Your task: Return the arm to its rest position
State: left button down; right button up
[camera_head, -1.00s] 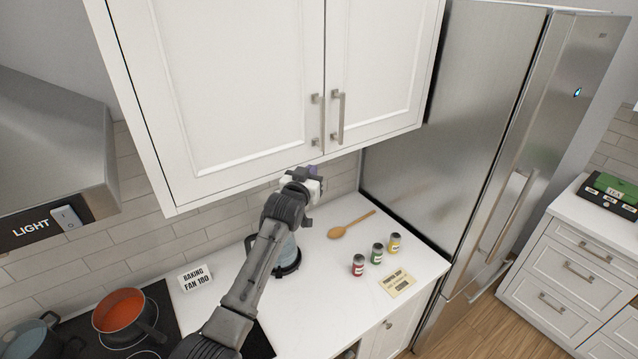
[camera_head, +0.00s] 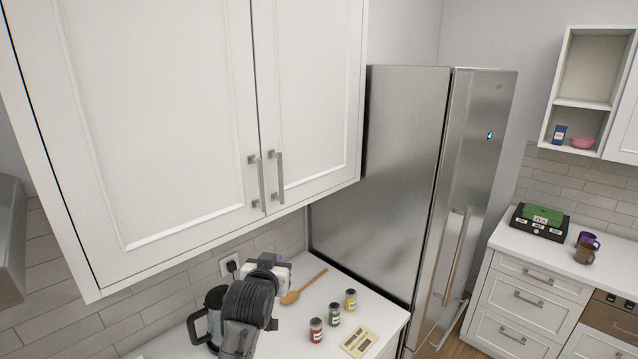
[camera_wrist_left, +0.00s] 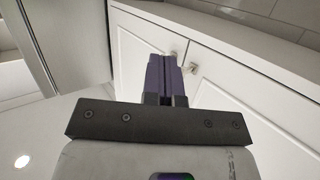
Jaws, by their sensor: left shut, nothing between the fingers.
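My left arm comes up from the bottom of the head view, and its wrist and gripper (camera_head: 270,264) are above the counter, in front of the tiled wall and below the white wall cabinet. The fingertips are mostly hidden there by the wrist. In the left wrist view the two purple fingers (camera_wrist_left: 163,75) are together, shut and empty, with white cabinet doors (camera_wrist_left: 225,85) behind them. My right gripper is not in view.
A kettle (camera_head: 214,300) is just left of the arm. The wall cabinet (camera_head: 180,120) overhangs the counter; the fridge (camera_head: 385,170) stands right.

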pick_arm(q)
jog(key=s+a+r, duration=0.3)
jog(key=s+r, duration=0.4)
jog(key=s, duration=0.5)
jog(key=s+a+f+g+p, duration=0.2)
jog(key=s+f+g, duration=0.2)
jog(key=s+f, duration=0.6)
jog(key=s+a+f+g+p, duration=0.2)
jog(key=s+f, duration=0.8)
jog(key=s, duration=0.7)
jog(key=s+a+f+g+y+p, duration=0.1)
jog(key=s+f+g, duration=0.4)
jog(key=s+f, duration=0.6)
jog(key=s+a+p, duration=0.1)
jog(key=s+p, duration=0.1)
jog(key=s, duration=0.1)
jog(key=shift+s+a+m+g+p, duration=0.15)
jog(key=shift+a+m+g+p, duration=0.15)
jog(key=shift+a+p, duration=0.05)
